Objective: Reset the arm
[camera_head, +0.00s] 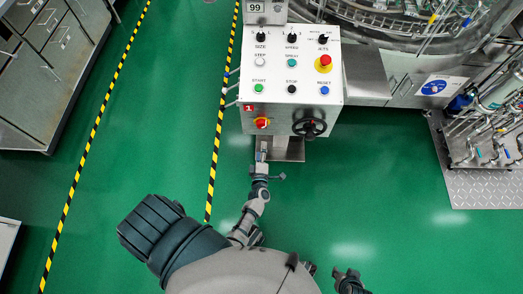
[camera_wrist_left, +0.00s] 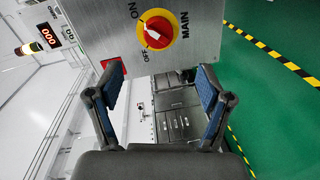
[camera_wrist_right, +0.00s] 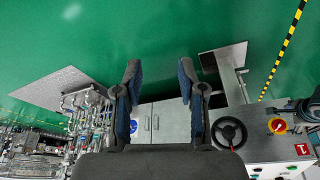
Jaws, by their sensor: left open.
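My left arm reaches up the middle of the head view to the front of the white control box (camera_head: 275,108). My left gripper (camera_wrist_left: 159,80) is open and empty, its blue-padded fingers spread wide in the left wrist view. The red MAIN switch on a yellow disc (camera_wrist_left: 156,32) lies beyond and above the fingertips, apart from them; it also shows in the head view (camera_head: 262,123). My right gripper (camera_wrist_right: 157,75) is open and empty in the right wrist view, with floor and machine parts beyond it. In the head view only part of my right arm shows at the bottom.
The control box carries several buttons, a red emergency stop (camera_head: 325,61) and a black handwheel (camera_head: 310,127). The round washer (camera_head: 400,40) stands behind. Pipework on a metal plate (camera_head: 485,187) is at right, steel cabinets (camera_head: 60,50) at left. Green floor between is clear.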

